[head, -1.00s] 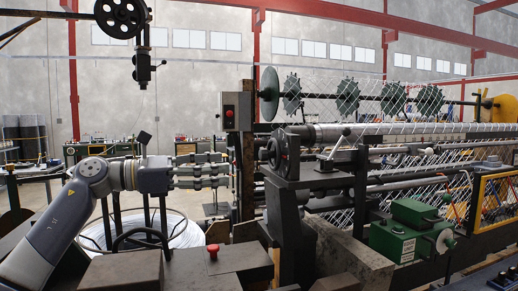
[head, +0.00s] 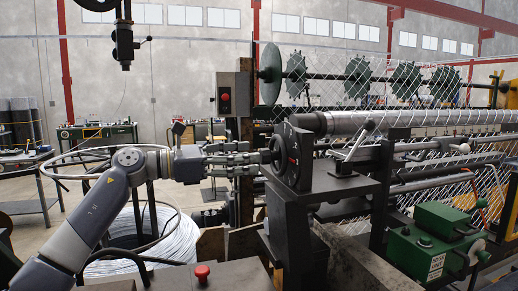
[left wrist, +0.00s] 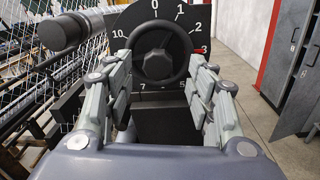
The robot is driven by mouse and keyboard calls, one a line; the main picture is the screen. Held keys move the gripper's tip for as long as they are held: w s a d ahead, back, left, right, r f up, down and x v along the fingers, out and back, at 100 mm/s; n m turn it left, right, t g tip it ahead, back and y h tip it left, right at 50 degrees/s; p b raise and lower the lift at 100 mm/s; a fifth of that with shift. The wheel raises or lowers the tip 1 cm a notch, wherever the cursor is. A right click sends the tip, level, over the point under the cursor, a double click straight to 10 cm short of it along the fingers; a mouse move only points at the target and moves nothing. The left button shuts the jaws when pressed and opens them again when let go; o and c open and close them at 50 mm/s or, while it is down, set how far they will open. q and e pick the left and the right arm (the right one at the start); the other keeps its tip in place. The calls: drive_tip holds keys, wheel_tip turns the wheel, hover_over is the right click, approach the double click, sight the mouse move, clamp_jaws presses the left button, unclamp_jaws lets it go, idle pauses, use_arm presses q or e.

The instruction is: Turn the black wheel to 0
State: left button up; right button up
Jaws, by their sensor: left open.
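The black wheel (head: 279,157) is mounted on the left end of the machine, in front of a dark dial plate (head: 296,152). In the left wrist view the wheel (left wrist: 158,52) is a round rim with a hub. White numbers ring it on the dial plate (left wrist: 128,20), with 0 at the top and 1, 2, 3 running down the right side. A red mark shows beside the 3. My left gripper (head: 262,157) is open, its fingers pointing at the wheel. In the left wrist view its fingers (left wrist: 160,75) lie either side of the wheel's lower part; contact is unclear.
A red-buttoned control box (head: 225,95) stands on a post behind my gripper. A wire coil (head: 150,235) lies below my left arm. A red push button (head: 202,271) is in front. A green motor box (head: 440,228) is at right. Grey cabinets (left wrist: 300,65) stand beyond open floor.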

sight(272, 156)
use_arm(q)
drive_tip(key=p+x, duration=0.1)
drive_tip(key=x, duration=0.3)
drive_tip(key=shift+w, duration=0.15)
drive_tip(key=shift+f, duration=0.1)
drive_tip(key=shift+c, duration=0.8)
drive_tip(key=c, duration=0.9)
use_arm(e)
drive_tip(key=shift+w+d+r, duration=0.15)
drive_tip(key=shift+w+r, duration=0.7)
drive_tip(key=shift+r, duration=0.15)
